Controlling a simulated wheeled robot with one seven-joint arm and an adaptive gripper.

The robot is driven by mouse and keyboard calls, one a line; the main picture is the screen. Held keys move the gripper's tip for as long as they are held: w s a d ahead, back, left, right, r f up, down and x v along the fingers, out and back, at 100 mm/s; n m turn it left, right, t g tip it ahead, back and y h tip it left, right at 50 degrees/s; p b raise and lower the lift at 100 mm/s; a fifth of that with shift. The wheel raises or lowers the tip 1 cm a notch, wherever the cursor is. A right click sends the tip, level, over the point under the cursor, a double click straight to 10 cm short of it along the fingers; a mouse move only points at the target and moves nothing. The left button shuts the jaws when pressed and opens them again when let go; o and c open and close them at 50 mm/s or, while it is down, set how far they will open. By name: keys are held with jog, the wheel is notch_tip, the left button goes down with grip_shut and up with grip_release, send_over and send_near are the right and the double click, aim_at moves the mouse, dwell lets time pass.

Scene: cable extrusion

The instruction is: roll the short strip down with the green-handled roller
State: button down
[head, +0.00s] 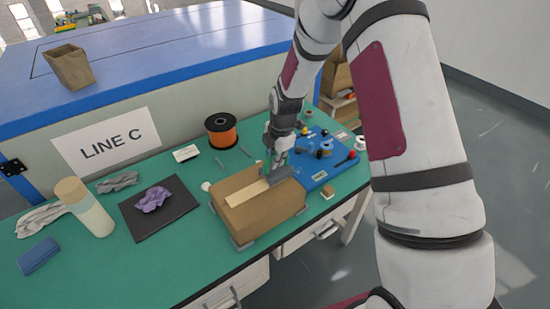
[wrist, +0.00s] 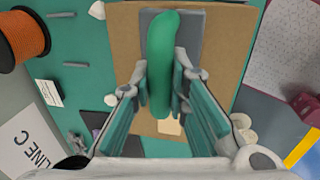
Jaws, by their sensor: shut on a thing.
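My gripper (head: 279,150) is shut on the green handle (wrist: 162,60) of the roller, with one finger on each side of the handle in the wrist view. The roller's grey part (head: 279,174) is over the far right end of a brown cardboard carton (head: 265,214). A pale, short strip (head: 246,193) lies on the carton's top, to the left of the grey part. In the wrist view a bit of the strip (wrist: 169,126) shows below the handle. Whether the roller touches the strip is hard to tell.
A blue tray (head: 318,178) with small parts lies just right of the carton. An orange spool (head: 221,131) stands behind it. A dark mat (head: 180,206) with a purple cloth (head: 153,199) lies to the left. Grey brackets sit at the carton's corners.

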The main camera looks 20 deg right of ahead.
aim_at(265, 164)
jog(key=shift+f, duration=0.45)
dwell(0.5)
jog(key=shift+a, duration=0.1)
jog(key=shift+s+a, duration=0.35)
jog(key=shift+a, duration=0.45)
jog(key=shift+s+a, duration=0.3)
jog(key=shift+a, duration=0.5)
jog(key=shift+a, duration=0.1)
jog(key=shift+s+a+r+p, duration=0.1)
jog(key=shift+s+a+p, duration=0.15)
jog(key=shift+a, duration=0.6)
jog(key=shift+s+a+p, duration=0.15)
jog(key=shift+s+a, duration=0.1)
jog(key=shift+a, duration=0.65)
